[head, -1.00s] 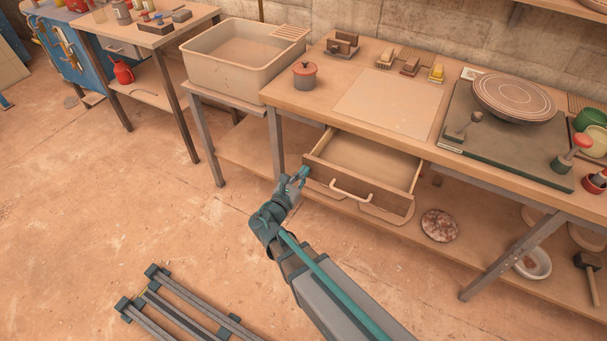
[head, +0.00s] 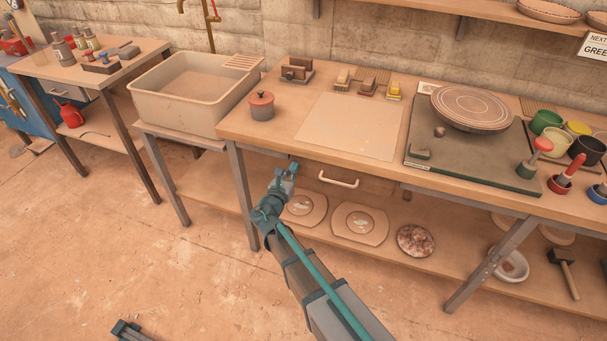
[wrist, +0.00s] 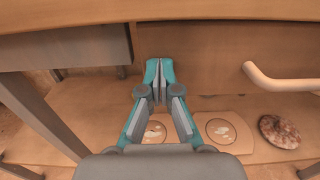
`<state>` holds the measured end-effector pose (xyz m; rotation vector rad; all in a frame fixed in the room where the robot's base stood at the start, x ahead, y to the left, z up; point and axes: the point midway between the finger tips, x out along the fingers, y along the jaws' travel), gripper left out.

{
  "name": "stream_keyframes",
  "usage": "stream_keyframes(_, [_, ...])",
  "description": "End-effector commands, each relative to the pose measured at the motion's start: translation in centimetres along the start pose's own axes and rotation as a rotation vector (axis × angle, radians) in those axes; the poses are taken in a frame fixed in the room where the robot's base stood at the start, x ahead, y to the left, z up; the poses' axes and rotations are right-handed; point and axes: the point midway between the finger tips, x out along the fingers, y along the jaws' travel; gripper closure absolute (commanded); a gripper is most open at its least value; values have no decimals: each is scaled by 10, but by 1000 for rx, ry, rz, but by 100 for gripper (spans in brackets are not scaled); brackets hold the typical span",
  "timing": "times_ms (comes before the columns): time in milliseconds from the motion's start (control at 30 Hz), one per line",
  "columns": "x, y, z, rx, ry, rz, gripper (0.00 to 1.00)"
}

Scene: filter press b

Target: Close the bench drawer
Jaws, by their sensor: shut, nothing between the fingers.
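The bench drawer (head: 372,184) sits under the bench top, its wooden front about level with the bench frame, so it looks closed. Its pale bar handle (head: 338,180) is on the front; in the wrist view the handle (wrist: 283,80) is to the right of my gripper. My gripper (head: 293,168) is shut and empty at the left part of the drawer front. In the wrist view my gripper's fingertips (wrist: 159,65) are together at the drawer front (wrist: 205,60); I cannot tell whether they touch it. The inside of the drawer is hidden.
The bench top (head: 235,125) overhangs just above my gripper. A bench leg (head: 243,195) stands to its left. The lower shelf (head: 385,255) holds round discs and boards, including a speckled disc (head: 416,240). Open floor (head: 150,270) lies at the front left.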

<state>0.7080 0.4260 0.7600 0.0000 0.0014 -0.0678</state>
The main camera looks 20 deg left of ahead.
Motion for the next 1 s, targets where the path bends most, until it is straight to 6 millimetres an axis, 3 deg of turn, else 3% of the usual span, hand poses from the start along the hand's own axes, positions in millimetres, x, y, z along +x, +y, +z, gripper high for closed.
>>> stream_keyframes(400, [6,4,3,-1,-7,3,100])
stream_keyframes(567, [-1,3,4,-1,-8,3,100])
stream_keyframes(767, [-30,-4,2,1,-4,-4,100])
stream_keyframes(1000, [-82,-6,1,1,-2,-5,100])
